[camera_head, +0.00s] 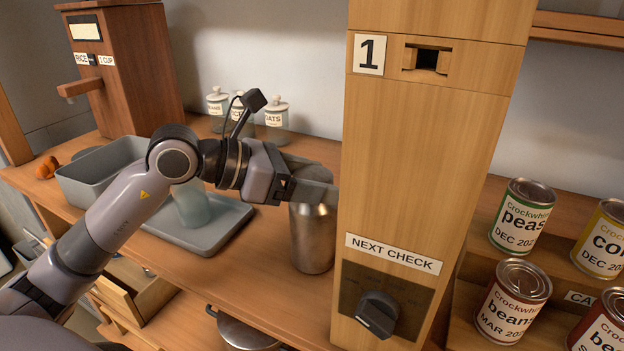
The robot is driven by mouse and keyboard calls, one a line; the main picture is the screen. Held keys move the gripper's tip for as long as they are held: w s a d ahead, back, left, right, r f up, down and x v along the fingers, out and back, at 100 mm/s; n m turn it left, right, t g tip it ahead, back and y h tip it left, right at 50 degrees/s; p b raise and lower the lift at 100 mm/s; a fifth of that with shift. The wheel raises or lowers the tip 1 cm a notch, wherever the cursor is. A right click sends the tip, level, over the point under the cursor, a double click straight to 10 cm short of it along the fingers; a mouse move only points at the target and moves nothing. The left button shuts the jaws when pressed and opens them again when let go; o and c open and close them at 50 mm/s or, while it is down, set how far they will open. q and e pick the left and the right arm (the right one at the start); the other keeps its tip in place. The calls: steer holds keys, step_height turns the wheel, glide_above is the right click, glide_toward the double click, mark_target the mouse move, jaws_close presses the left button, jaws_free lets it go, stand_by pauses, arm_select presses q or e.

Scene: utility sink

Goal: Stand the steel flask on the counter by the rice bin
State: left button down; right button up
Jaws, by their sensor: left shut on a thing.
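The steel flask (313,243) is upright in the middle of the view, just left of the tall wooden column. My left gripper (312,188) is shut on its upper part, and the fingers partly hide its top. I cannot tell whether its base touches the wooden counter (262,270) or hangs just above it. The rice bin (132,75), a tall brown wooden dispenser labelled RICE, 1 CUP, stands at the back left of the counter, well apart from the flask. My right gripper is out of view.
A grey tray (205,240) with a pale translucent cup (190,206) and a grey tub (85,182) lie left of the flask. Lidded jars (276,118) stand behind my arm. The wooden column (420,150) blocks the right; labelled cans (522,215) stand beyond it.

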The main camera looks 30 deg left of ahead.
arm_select(q)
steer(key=shift+f+b, duration=0.2)
steer(key=shift+b, duration=0.1)
steer(key=shift+c, duration=0.8)
jaws_free()
steer(key=shift+r, duration=0.1)
